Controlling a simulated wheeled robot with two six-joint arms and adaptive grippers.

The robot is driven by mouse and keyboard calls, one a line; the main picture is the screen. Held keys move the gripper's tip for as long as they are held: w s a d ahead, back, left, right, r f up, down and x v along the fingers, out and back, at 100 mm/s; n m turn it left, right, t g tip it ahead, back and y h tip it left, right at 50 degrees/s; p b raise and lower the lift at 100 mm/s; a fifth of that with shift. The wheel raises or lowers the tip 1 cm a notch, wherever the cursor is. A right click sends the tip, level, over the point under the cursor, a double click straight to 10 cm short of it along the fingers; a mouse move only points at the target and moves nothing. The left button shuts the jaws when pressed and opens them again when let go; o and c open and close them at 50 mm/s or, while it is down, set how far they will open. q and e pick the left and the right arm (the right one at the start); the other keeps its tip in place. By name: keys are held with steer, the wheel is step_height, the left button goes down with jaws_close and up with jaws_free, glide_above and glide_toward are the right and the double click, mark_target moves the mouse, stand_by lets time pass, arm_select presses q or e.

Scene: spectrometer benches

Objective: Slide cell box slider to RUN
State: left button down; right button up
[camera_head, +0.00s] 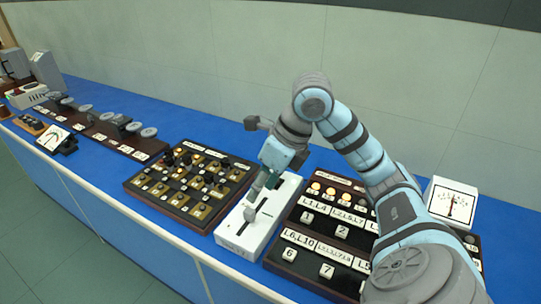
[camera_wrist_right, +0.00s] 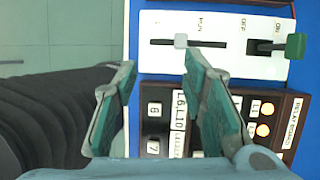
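The cell box (camera_head: 239,233) is a white box on the blue bench in the head view. It fills the upper right of the right wrist view (camera_wrist_right: 228,67). Its pale slider knob (camera_wrist_right: 180,41) sits in a dark slot, somewhat left of the slot's middle there. The RUN label (camera_wrist_right: 202,23) is beside the slot. My right gripper (camera_wrist_right: 159,62) is open and empty, its fingertips close to the knob. The knob shows just past the right-hand fingertip; I cannot tell whether they touch. In the head view my right gripper (camera_head: 262,190) is over the box. My left gripper is not in view.
A green-tipped OFF/ON switch (camera_wrist_right: 296,46) is on the same box. A dark relay board (camera_head: 318,247) with numbered keys and lamps stands right of it, and a knob board (camera_head: 165,205) left. A meter (camera_head: 452,203) stands at the right. The bench edge is near.

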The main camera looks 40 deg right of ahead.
mark_target(250, 211)
steer(key=shift+h, duration=0.6)
steer(key=b+x, duration=0.1)
steer(key=x, duration=0.3)
steer(key=d+b+x, duration=0.1)
steer(key=b+x, duration=0.1)
steer(key=x, duration=0.3)
steer(key=d+b+x, duration=0.1)
steer(key=b+x, duration=0.1)
steer(key=x, duration=0.2)
steer(key=shift+w+f, duration=0.2)
steer(key=shift+w, duration=0.15)
jaws_close()
